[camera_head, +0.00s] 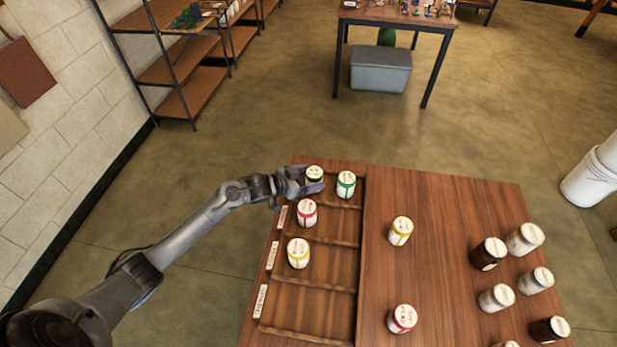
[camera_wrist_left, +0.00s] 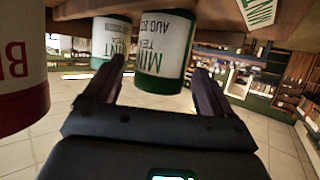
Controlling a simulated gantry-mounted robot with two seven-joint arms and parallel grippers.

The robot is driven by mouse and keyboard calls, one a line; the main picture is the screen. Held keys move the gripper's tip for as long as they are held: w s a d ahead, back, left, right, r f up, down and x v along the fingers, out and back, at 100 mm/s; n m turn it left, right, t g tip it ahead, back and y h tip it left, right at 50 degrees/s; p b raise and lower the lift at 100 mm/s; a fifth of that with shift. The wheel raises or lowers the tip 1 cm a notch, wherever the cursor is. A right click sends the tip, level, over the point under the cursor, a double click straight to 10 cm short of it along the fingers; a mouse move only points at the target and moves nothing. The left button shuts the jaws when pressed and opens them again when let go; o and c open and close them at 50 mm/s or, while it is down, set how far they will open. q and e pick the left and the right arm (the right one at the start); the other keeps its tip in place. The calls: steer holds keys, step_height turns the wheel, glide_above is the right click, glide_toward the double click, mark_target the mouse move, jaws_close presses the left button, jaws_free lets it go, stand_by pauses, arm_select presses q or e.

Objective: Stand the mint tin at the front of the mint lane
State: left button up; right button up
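A mint tin with a green-and-white lid (camera_head: 314,174) stands at the left, label-side end of the tray's farthest lane. My left gripper (camera_head: 311,181) is around it at its sides. The upside-down left wrist view shows this tin (camera_wrist_left: 165,52) between or just beyond the fingertips (camera_wrist_left: 158,75), with a visible gap beside the left fingertip, so the fingers look open. A second mint tin (camera_head: 346,184) stands to its right in the same lane; it also shows behind in the wrist view (camera_wrist_left: 108,40). My right gripper is in neither view.
The wooden lane tray (camera_head: 310,299) has small labels on its left edge. A red tin (camera_head: 306,213) and a yellow tin (camera_head: 298,253) stand in neighbouring lanes. Yellow (camera_head: 400,231) and red (camera_head: 402,319) tins stand right of the tray, with several jars farther right.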

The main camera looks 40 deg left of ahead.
arm_select(q)
steer(key=shift+r, duration=0.15)
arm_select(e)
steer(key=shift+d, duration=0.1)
arm_select(q)
steer(key=shift+s+r, duration=0.1)
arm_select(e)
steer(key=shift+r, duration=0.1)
arm_select(q)
steer(key=p+v, duration=0.1)
steer(key=v, duration=1)
steer(key=shift+s+r+p, duration=0.15)
steer(key=shift+s+p, duration=0.2)
steer(key=shift+p, duration=0.05)
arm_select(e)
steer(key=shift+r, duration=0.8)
arm_select(q)
steer(key=shift+a, duration=0.1)
